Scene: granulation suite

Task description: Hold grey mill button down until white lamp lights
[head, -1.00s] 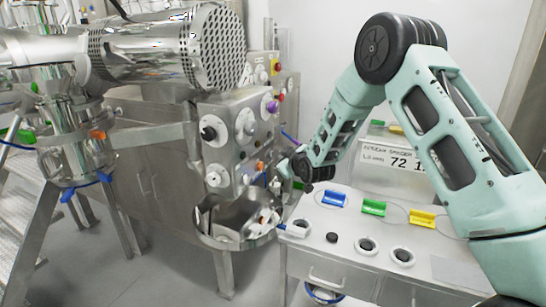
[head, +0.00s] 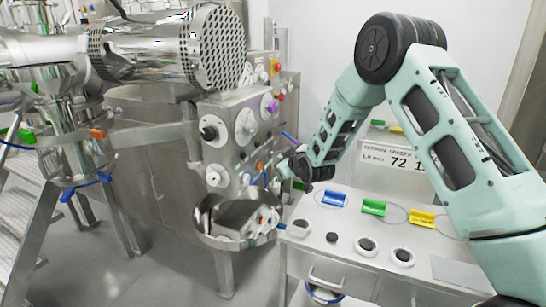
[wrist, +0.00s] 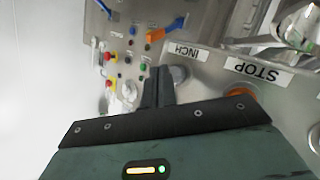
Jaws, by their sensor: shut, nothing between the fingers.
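In the wrist view my gripper (wrist: 158,72) is shut and empty, its narrow dark fingertips pointing at the steel control panel. A round grey button (wrist: 178,73) shows just right of the fingertips, near the upside-down INCH label (wrist: 188,51). I cannot tell whether the fingers touch it or whether it is pressed. An orange button (wrist: 241,91) sits farther right by the STOP label (wrist: 256,70), partly hidden by my gripper body. In the head view my gripper (head: 276,178) is at the panel's lower right, too small to read. I cannot pick out a lit white lamp.
The panel (head: 225,150) carries several knobs and dials. A steel bowl (head: 207,228) is below it. Right of it, a bench (head: 310,213) holds blue (head: 334,198), green (head: 374,207) and yellow (head: 422,217) holders. A large perforated drum (head: 216,50) overhangs the panel.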

